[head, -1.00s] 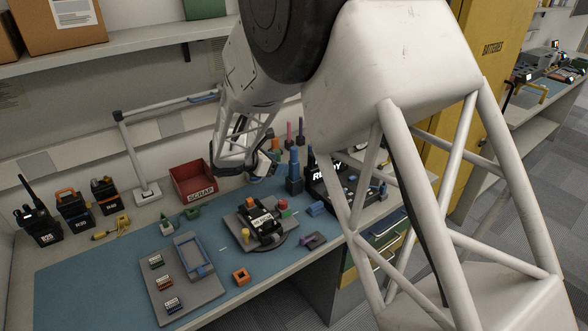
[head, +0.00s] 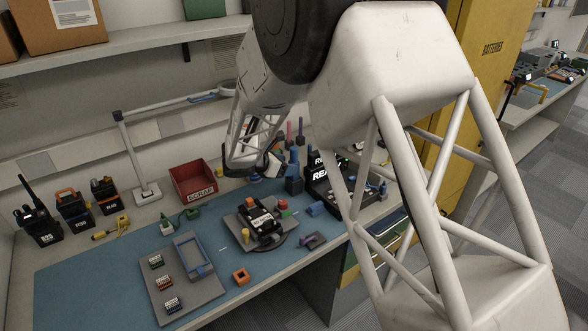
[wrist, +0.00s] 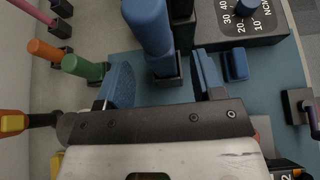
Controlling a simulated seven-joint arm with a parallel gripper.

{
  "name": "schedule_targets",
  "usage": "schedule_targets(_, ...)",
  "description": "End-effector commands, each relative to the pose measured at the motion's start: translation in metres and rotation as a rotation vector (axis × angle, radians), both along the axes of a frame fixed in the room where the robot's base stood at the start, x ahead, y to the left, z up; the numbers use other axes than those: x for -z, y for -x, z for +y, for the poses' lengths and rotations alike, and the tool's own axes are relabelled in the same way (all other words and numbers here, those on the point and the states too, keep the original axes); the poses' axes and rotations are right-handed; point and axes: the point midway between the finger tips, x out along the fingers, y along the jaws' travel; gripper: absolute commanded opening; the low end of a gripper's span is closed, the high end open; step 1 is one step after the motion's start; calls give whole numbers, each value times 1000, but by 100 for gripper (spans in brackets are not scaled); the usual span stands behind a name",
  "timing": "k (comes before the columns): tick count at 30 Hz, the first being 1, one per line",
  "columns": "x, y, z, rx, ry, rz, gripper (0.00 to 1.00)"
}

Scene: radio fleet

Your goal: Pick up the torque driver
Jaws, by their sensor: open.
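A tall upright blue tool (wrist: 149,28), which looks like the torque driver, stands in a dark square holder in the wrist view. It lines up with the gap between my fingers. My gripper (wrist: 163,78) is open and empty, with one blue-padded finger on each side of that gap. I cannot tell whether either finger touches the tool. In the head view a blue upright piece (head: 294,186) stands just right of my gripper (head: 248,168), on the back right of the bench. The fingertips are hard to make out there.
A black dial box (wrist: 243,22) and a small blue block (wrist: 236,65) are close to my right finger. A red scrap bin (head: 194,183) stands left of my gripper.

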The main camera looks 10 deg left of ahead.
Motion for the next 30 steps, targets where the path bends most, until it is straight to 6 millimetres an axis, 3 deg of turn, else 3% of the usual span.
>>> schedule_targets(10, 18, -22, -24, 2, 1, 1, 62)
schedule_targets(29, 20, -24, -26, 0, 0, 0, 62)
schedule_targets(30, 20, -24, -26, 0, 0, 0, 57)
